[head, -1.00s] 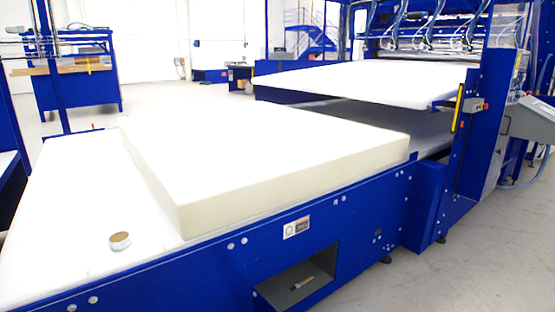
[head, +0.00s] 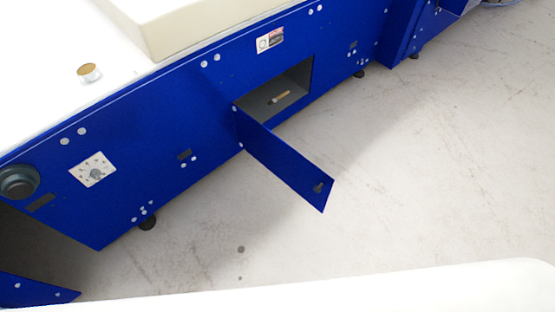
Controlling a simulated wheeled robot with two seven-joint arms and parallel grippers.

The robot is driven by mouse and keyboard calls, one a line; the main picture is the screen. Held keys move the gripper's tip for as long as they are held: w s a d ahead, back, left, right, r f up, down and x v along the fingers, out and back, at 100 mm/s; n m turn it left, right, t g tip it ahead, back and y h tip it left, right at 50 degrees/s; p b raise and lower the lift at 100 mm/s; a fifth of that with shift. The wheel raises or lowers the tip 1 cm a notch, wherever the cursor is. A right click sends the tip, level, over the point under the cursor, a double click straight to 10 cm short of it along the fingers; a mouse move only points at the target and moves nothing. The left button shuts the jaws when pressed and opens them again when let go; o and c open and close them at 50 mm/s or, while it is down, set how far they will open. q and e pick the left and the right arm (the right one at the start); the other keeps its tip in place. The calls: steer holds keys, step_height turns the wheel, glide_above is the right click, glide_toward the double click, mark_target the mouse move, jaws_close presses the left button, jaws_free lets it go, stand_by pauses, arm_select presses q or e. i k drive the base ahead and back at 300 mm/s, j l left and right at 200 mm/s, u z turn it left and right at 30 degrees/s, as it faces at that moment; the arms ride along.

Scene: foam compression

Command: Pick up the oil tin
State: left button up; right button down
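A small round tin (head: 90,73) with a tan top and a pale side stands upright on the white machine bed (head: 40,85), near its front edge at the upper left. I see no label on it, so I cannot tell for certain that it is the oil tin. Neither of my grippers is in view.
A cream foam block (head: 185,25) lies on the bed right of the tin. Below, the blue front panel (head: 130,140) has an open compartment (head: 300,80) holding a small tan-and-dark object (head: 279,97). Its blue door (head: 285,170) sticks out over clear grey floor (head: 430,150).

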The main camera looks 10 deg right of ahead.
mark_target(89, 72)
steer(key=i+l+u, duration=0.1)
steer(key=i+l, duration=0.2)
steer(key=i, duration=0.15)
steer(key=i+l+u, duration=0.1)
steer(key=i+l, duration=0.2)
steer(key=i, duration=0.1)
